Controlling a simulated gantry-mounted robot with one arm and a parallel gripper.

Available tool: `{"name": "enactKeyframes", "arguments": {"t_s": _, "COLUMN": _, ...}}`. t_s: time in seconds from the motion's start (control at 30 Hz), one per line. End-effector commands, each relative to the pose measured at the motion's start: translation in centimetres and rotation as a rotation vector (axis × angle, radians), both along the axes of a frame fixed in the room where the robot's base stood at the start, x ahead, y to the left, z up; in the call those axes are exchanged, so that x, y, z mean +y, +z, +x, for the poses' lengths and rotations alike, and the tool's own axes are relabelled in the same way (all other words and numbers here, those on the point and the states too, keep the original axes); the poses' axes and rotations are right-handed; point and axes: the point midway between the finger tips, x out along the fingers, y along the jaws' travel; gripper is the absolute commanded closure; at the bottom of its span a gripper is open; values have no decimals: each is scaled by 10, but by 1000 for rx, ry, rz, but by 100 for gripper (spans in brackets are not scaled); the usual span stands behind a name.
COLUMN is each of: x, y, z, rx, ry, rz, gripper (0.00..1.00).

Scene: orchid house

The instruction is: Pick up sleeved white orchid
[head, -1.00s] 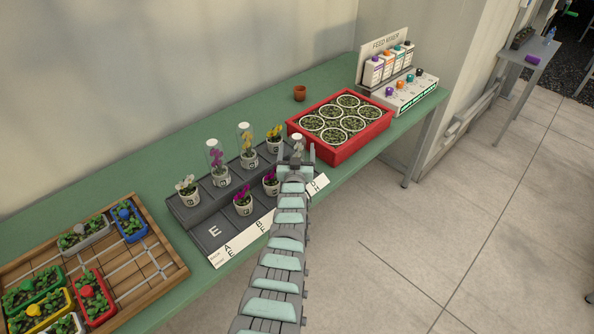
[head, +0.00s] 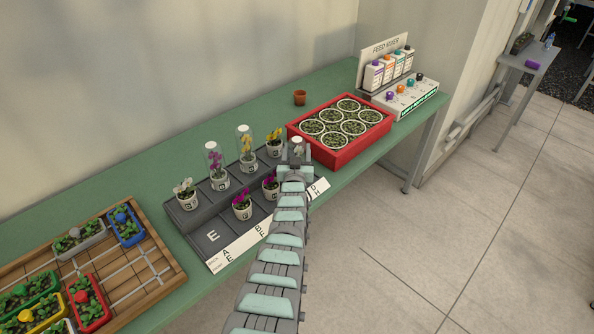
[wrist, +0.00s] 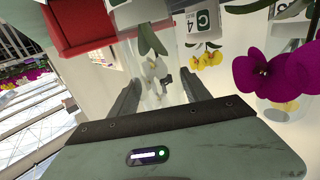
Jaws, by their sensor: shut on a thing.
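The sleeved white orchid (head: 297,143) stands at the right end of the dark stepped rack (head: 213,236) in the head view, mostly hidden behind my gripper (head: 296,158). In the wrist view its white bloom (wrist: 154,70) shows inside a clear sleeve between my two fingers (wrist: 158,92). My gripper is shut on the sleeve. The pot's lower part and how it sits on the rack are hidden in the head view. Another white orchid (head: 184,188), without a sleeve, stands at the rack's left end.
Sleeved purple (head: 215,165) and yellow (head: 247,145) orchids and unsleeved magenta ones (head: 242,203) stand close by on the rack. A red tray (head: 341,152) of round pots sits just right of my gripper. A feed mixer (head: 405,97) is beyond. Wooden tray (head: 150,265) at left.

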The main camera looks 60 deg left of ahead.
Motion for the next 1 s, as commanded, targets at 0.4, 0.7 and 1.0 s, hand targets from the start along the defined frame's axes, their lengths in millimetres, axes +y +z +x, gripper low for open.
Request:
{"name": "enactKeyframes", "arguments": {"t_s": 0.4, "x": 0, "y": 0, "z": 0, "rx": 0, "ry": 0, "rz": 0, "gripper": 89}}
{"name": "enactKeyframes", "arguments": {"t_s": 0.7, "x": 0, "y": 0, "z": 0, "rx": 0, "ry": 0, "rz": 0, "gripper": 100}}
{"name": "enactKeyframes", "arguments": {"t_s": 1.0, "x": 0, "y": 1, "z": 0, "rx": -1, "ry": 0, "rz": 1, "gripper": 100}}
